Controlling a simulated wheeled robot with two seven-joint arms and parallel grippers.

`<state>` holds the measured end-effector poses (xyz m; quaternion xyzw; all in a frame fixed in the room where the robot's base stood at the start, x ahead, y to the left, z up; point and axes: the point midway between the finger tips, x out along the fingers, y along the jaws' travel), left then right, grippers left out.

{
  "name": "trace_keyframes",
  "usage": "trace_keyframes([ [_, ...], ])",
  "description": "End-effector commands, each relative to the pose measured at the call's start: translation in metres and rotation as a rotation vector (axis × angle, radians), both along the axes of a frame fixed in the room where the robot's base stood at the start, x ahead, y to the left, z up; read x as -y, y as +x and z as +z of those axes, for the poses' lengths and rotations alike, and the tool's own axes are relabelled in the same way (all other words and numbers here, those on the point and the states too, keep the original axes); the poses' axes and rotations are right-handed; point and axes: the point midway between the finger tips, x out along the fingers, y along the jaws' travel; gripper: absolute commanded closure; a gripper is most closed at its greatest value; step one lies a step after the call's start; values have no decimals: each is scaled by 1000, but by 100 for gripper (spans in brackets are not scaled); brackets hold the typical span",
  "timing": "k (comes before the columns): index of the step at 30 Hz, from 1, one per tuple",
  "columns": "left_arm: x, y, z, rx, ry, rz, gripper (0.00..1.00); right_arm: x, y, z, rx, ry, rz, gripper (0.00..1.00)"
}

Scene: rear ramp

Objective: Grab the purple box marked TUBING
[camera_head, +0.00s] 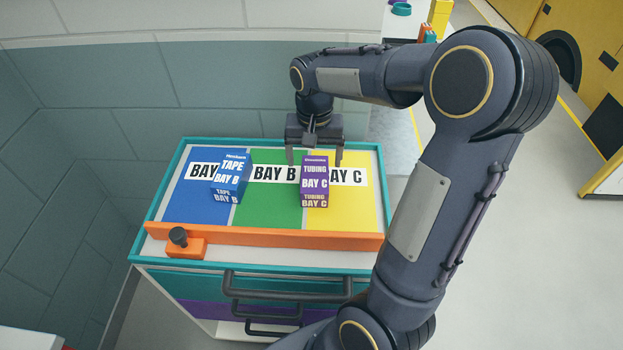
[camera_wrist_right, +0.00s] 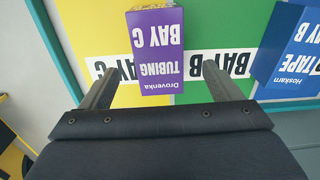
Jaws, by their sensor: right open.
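The purple box (camera_head: 315,181) marked TUBING, BAY C stands on the tray top, across the line between the green and yellow fields. In the right wrist view the purple box (camera_wrist_right: 155,50) lies ahead of the fingers, roughly between their lines. My right gripper (camera_head: 314,160) is open and empty, pointing down just behind the box in the head view. Its two fingers also show in the right wrist view (camera_wrist_right: 158,85), spread wider than the box. Whether the fingertips overlap the box's sides is hard to tell. My left gripper is not in view.
A blue box (camera_head: 231,178) marked TAPE, BAY B stands to the left, across the blue and green fields. A teal rim (camera_head: 160,195) and an orange bar (camera_head: 270,236) edge the top. An orange block with a black knob (camera_head: 185,246) sits at the front left. A wall rises behind.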

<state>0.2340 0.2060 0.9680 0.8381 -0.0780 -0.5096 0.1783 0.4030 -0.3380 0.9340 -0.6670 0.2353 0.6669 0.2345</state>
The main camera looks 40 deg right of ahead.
Motion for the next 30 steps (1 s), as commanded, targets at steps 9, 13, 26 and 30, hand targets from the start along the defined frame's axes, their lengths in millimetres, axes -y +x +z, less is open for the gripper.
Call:
trace_keyframes([
  [9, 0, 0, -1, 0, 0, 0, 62, 3, -1, -45, -4, 1, 0, 15],
  [13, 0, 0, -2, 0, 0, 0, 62, 2, 0, -58, -2, 1, 0, 15],
  [26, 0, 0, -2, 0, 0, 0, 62, 2, 0, -60, 1, 1, 0, 36],
  [30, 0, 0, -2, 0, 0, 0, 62, 2, 0, -60, 1, 1, 0, 55],
])
